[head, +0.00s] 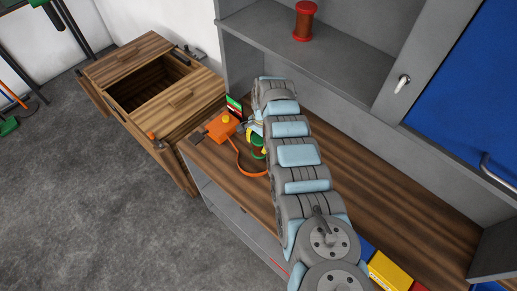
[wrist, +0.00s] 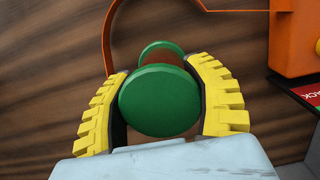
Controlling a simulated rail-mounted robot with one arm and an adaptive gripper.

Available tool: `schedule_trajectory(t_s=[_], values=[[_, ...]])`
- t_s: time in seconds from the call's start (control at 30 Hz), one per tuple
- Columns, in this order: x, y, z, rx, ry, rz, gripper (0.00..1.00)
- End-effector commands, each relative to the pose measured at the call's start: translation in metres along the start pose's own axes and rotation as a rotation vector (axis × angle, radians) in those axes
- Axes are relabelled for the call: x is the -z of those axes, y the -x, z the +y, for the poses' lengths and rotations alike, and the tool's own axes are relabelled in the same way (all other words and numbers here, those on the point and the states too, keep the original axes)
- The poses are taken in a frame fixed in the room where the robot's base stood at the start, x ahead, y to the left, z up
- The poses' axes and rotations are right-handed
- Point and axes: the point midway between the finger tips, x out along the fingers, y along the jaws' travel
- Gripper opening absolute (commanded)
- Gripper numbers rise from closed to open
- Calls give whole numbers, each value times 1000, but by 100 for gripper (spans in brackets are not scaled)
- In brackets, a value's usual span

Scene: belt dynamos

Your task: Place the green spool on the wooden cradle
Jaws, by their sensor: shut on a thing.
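The green spool (head: 258,148) has green end flanges and a brown core. It is partly behind my arm in the head view, above or on the wooden bench. In the wrist view, one green flange of the spool (wrist: 160,101) faces me, with the far flange beyond it. My gripper's yellow ridged fingers (wrist: 160,72) are shut on the spool from both sides. I cannot tell whether the spool touches the bench. I cannot make out a wooden cradle for certain in either view.
An orange device (head: 222,126) with an orange belt or cable (head: 243,165) sits beside the spool. A red spool (head: 304,21) stands on the grey shelf. A wooden cabinet (head: 178,102) with an open compartment is at left. Yellow and red boxes (head: 388,270) lie at lower right.

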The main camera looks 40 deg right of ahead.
Motion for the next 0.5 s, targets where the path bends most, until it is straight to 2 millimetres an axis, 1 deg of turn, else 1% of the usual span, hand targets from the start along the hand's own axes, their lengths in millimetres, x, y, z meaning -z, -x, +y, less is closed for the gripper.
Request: schedule_trajectory(t_s=[0.03, 0.13, 0.27, 0.5], values=[[1, -14, 0, -3, 2, -1, 15], [3, -23, 0, -3, 1, 0, 15], [4, -27, 0, -1, 1, 0, 15], [4, -27, 0, -1, 1, 0, 15]])
